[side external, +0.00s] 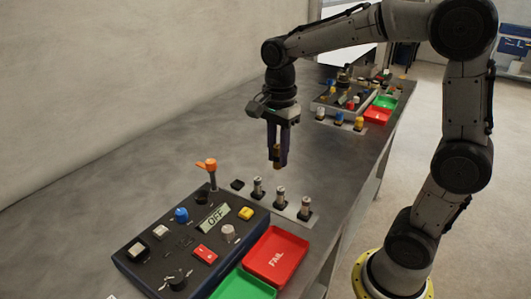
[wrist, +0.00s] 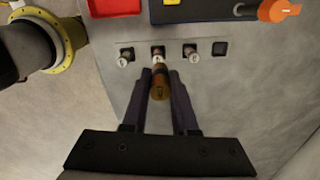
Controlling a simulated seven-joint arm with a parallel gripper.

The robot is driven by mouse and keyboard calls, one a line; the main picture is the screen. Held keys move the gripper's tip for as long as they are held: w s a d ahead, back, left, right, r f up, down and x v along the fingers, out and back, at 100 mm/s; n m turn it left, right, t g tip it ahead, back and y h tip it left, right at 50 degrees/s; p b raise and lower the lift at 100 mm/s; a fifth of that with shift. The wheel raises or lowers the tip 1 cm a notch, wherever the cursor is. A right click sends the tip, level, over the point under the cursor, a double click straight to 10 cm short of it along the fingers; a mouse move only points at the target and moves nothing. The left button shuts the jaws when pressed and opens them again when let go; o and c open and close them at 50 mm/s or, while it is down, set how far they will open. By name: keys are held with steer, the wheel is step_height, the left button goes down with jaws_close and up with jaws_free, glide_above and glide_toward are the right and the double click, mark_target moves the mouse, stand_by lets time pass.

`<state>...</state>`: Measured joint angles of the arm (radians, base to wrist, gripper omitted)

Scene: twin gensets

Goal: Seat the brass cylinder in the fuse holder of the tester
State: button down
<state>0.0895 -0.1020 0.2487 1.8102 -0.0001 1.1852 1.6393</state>
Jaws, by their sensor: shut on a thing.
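My gripper (side external: 277,146) is shut on the brass cylinder (side external: 277,157), held upright above the table behind the row of small cylinders. In the wrist view the brass cylinder (wrist: 159,84) sits between the two dark fingers. The near tester (side external: 190,235) is a dark blue box with an OFF display, knobs, buttons and a raised orange-tipped lever (side external: 208,168). The gripper is apart from it, up and to the right. I cannot make out for sure which fitting on the tester is the fuse holder.
A pale strip holds three silver-topped cylinders (side external: 280,197) beside an empty black square socket (side external: 237,184). A red FAIL tray (side external: 276,257) and a green tray (side external: 243,286) lie beside the tester. A second tester (side external: 335,102) stands farther back. The table's left middle is clear.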

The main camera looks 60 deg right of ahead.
mark_target(278, 146)
step_height(278, 146, up, 6)
steer(key=shift+f, duration=0.25)
steer(key=w+a+f, duration=0.1)
steer(key=w+a, duration=1)
steer(key=w, duration=0.4)
steer(key=shift+s+a+f, duration=0.1)
steer(key=shift+s+f, duration=0.05)
steer(key=shift+f, duration=2.55)
steer(key=shift+s+a+f, duration=0.1)
steer(key=shift+f, duration=2.6)
steer(key=shift+f, duration=1.2)
steer(key=shift+c, duration=1)
jaws_free()
